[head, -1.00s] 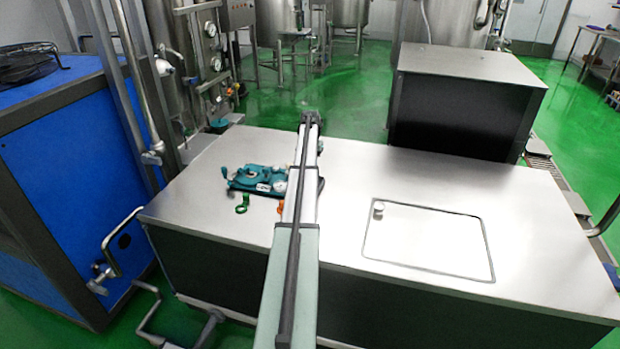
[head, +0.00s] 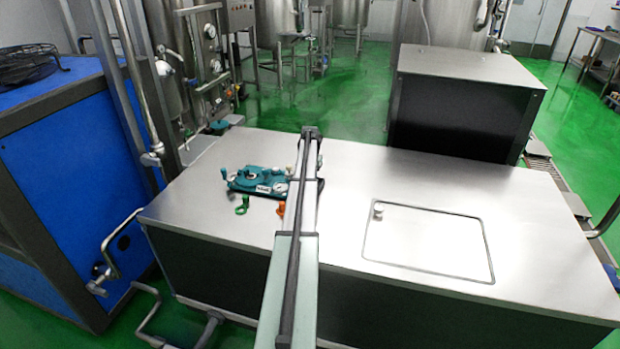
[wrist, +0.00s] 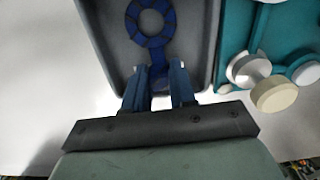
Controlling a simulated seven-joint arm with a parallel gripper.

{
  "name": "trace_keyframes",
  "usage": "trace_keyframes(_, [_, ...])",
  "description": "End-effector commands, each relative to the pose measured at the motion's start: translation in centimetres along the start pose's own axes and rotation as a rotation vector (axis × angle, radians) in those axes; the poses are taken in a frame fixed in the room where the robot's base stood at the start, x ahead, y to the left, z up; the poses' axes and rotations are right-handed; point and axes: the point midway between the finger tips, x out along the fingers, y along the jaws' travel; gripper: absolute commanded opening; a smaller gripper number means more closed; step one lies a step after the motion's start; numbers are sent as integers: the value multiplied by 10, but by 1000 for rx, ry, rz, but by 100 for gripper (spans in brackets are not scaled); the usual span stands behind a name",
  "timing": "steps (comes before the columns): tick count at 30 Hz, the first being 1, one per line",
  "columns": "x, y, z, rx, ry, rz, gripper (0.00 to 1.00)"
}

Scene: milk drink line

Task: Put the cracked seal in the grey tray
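A dark blue ring seal with a tab (wrist: 150,25) shows in the wrist view, within the outline of the grey tray (wrist: 207,45). I cannot make out a crack in it. My gripper (wrist: 160,72) is over the tray, its two blue fingers apart on either side of the seal's tab; they look open. In the head view my arm hides my fingers, the seal and most of the tray.
A teal fixture (head: 258,181) with white knobs stands just left of my arm; it also shows right of the tray in the wrist view (wrist: 295,45). A green piece (head: 242,206) and an orange piece (head: 281,209) lie nearby.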

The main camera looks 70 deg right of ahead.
Motion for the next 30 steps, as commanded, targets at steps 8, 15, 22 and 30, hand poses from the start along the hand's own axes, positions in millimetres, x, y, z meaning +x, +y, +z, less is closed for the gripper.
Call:
trace_keyframes(8, [0,0,0,0,0,0,49])
trace_keyframes(15, [-1,0,0,0,0,0,49])
trace_keyframes(22, [-25,0,0,0,2,-1,49])
trace_keyframes(30, [-75,0,0,0,2,0,49])
